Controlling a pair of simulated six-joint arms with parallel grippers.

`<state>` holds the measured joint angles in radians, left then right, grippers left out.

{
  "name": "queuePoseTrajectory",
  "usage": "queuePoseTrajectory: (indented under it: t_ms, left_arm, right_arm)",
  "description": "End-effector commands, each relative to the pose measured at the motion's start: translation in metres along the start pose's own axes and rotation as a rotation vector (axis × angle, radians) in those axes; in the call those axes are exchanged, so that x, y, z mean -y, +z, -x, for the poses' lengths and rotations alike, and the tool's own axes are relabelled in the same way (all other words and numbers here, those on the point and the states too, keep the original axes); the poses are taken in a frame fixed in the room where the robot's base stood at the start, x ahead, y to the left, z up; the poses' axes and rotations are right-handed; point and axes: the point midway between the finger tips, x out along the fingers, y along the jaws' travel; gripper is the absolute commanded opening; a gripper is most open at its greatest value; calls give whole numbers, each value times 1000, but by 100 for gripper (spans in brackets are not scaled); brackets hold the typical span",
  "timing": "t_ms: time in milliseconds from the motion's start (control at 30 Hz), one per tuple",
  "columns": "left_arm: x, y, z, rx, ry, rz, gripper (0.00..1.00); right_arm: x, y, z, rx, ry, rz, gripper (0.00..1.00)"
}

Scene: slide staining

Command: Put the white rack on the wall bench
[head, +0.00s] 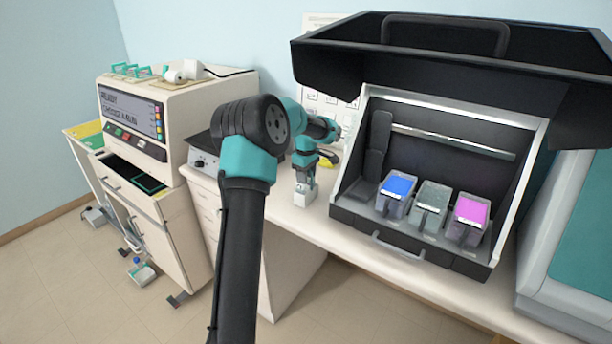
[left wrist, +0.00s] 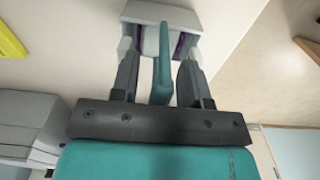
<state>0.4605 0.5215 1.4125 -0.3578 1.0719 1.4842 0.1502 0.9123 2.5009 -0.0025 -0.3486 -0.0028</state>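The white rack (head: 304,197) is a small white block on the wall bench (head: 345,232), left of the black staining hood. In the left wrist view the rack (left wrist: 190,17) has an upright teal handle (left wrist: 163,70) and purple edges inside. My left gripper (head: 306,183) is directly above the rack, pointing down. In the left wrist view its two fingers (left wrist: 160,80) stand on either side of the handle, with a visible gap on each side, so it is open. The rack appears to rest on the bench top. My right gripper is not in view.
A black hood (head: 375,228) with blue, grey and pink staining jars stands to the right. A beige machine (head: 183,110) with an open dark drawer stands left. A yellow item (head: 329,158) lies behind my gripper. Bench front beside the rack is clear.

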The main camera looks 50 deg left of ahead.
Motion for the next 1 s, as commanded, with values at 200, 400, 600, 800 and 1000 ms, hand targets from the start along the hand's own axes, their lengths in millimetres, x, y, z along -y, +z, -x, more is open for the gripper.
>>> queuePoseTrajectory:
  t_ms: [200, 400, 600, 800, 1000]
  left_arm:
    - [0, 0, 1, 0, 0, 0, 42]
    - [-1, 0, 15, -1, 2, 0, 42]
    - [-1, 0, 42, 0, 1, -1, 42]
    - [0, 0, 57, 1, -1, -1, 42]
    - [0, 0, 58, 1, -2, -1, 42]
  right_arm:
    - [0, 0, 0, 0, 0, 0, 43]
    - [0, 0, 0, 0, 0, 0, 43]
    - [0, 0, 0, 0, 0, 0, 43]
    - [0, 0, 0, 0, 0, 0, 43]
    - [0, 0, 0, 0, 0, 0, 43]
